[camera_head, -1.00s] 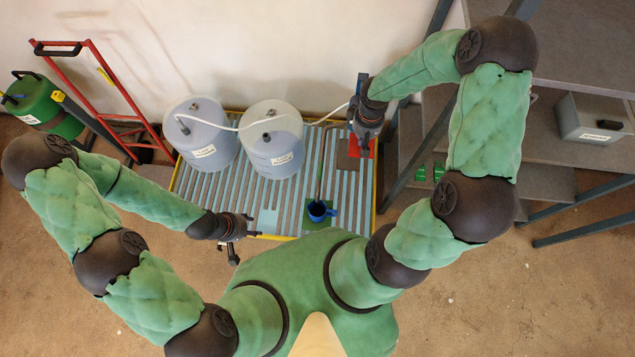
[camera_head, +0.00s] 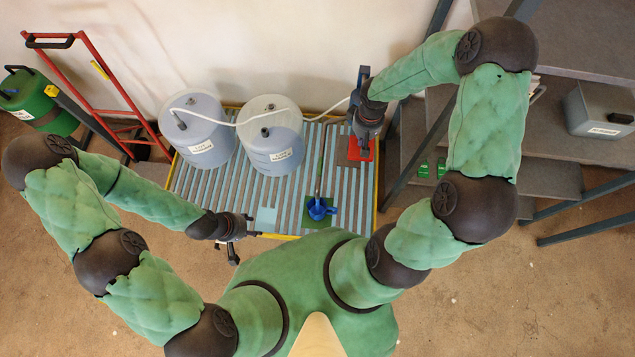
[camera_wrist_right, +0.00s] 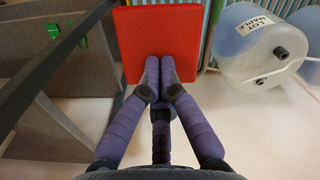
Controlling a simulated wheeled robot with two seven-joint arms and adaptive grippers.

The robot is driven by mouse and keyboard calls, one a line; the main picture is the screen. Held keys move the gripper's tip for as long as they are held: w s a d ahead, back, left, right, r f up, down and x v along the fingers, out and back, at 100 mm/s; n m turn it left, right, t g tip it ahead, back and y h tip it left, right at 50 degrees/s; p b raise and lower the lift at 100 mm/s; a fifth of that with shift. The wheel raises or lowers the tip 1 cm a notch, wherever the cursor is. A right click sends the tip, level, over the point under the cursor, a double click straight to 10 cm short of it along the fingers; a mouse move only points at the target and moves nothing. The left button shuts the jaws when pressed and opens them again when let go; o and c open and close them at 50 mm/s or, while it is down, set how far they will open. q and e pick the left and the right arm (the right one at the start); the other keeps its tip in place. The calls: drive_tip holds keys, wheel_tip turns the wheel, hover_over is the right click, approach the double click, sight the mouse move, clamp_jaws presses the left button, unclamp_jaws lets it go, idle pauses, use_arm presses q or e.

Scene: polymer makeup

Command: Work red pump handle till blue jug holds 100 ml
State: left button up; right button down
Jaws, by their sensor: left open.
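The blue jug (camera_head: 318,209) stands on a small green square (camera_head: 331,203) at the near side of the slatted platform, under the end of a thin pipe. Its fill level cannot be read. The red pump part (camera_head: 361,151) is at the platform's right side, beneath my right gripper (camera_head: 362,137). In the right wrist view, the red handle (camera_wrist_right: 160,25) shows as a broad flat plate. My right gripper (camera_wrist_right: 159,66) has its fingers together on its edge; the exact grip point is hidden. My left gripper (camera_head: 238,238) is open and empty by the platform's front left edge.
Two labelled drums (camera_head: 197,152) stand on the slatted platform (camera_head: 244,190), joined by a white hose (camera_head: 316,117). A red hand truck (camera_head: 122,92) and a green canister (camera_head: 38,101) are left. Steps (camera_head: 530,180) and shelves with a grey box (camera_head: 600,109) are right.

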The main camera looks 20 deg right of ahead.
wheel_tip(320, 180, down, 6)
drive_tip(key=b, duration=0.5)
drive_tip(key=shift+r, duration=0.1)
idle(0.6)
drive_tip(key=shift+r+p, duration=4.55)
drive_tip(key=shift+r, duration=1.9)
drive_tip(key=shift+f, duration=0.15)
